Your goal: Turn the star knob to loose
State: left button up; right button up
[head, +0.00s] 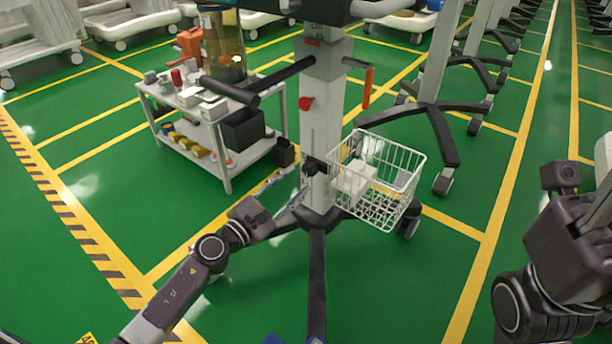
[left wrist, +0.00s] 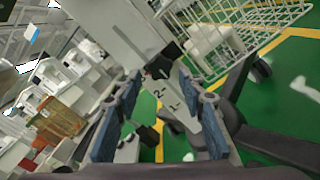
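The star knob (head: 312,167) looks like a small dark knob on the pale column (head: 322,90), just left of the wire basket. In the left wrist view a black knob (left wrist: 168,57) sits on the column ahead of the fingers. Its exact turn position is too small to tell. My left gripper (head: 294,200) is below and left of the knob and apart from it. In the left wrist view its two blue-padded fingers (left wrist: 158,88) are spread with nothing between them. My right gripper (head: 570,235) is at the right edge; its fingers do not show clearly.
The white wire basket (head: 385,195) holding white boxes juts right of the knob. A white trolley (head: 215,120) with bottles and bins stands at left. An orange handle (head: 368,87) hangs above the basket. Dark base legs (head: 316,270) spread below.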

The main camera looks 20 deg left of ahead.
aim_at(307, 172)
pick_arm(q)
jog(key=shift+x, duration=2.75)
jog(key=shift+c, duration=0.4)
jog(key=c, duration=0.8)
